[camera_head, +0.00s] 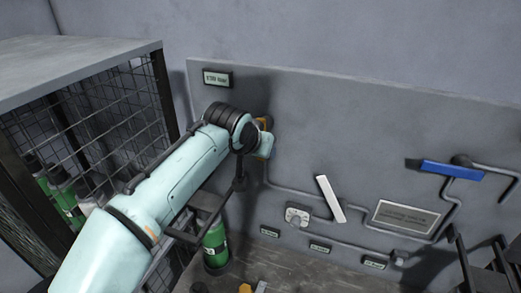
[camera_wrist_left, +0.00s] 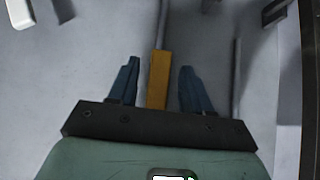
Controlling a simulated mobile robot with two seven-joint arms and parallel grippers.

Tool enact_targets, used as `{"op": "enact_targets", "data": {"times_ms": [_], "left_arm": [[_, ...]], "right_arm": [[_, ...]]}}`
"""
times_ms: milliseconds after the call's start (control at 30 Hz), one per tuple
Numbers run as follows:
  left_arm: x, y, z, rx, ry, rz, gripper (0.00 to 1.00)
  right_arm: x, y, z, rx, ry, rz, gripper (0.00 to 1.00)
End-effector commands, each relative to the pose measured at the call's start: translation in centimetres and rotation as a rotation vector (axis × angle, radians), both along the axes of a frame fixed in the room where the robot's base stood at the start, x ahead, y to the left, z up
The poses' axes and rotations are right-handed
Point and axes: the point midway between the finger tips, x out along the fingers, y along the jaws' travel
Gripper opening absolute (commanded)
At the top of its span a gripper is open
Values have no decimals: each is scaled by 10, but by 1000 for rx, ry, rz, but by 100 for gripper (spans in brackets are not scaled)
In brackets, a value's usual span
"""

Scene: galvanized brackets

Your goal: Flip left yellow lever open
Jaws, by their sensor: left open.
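The yellow lever (camera_wrist_left: 158,80) stands between the two blue fingers of my left gripper (camera_wrist_left: 159,68) in the left wrist view. A gap shows on each side of it, and the fingers are open. In the head view only small bits of the yellow lever (camera_head: 264,123) show at the wall panel, behind my left gripper (camera_head: 264,147). My left arm hides most of the lever there. I cannot make out my right gripper.
The grey wall panel (camera_head: 330,120) carries a white lever (camera_head: 330,199), a blue lever (camera_head: 452,170), a round-dial box (camera_head: 297,215) and pipes. A mesh cage (camera_head: 110,115) with green bottles stands left. A green cylinder (camera_head: 215,245) stands below my arm.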

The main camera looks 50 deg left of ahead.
Motion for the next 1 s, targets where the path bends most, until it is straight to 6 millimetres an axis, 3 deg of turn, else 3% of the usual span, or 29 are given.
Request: {"op": "enact_targets", "data": {"times_ms": [500,1000], "left_arm": [[-63,-40,76,2,-5,-1,49],[-73,-46,86,0,0,0,49]], "right_arm": [[3,0,4,0,-3,0,43],[3,0,5,0,-3,0,43]]}}
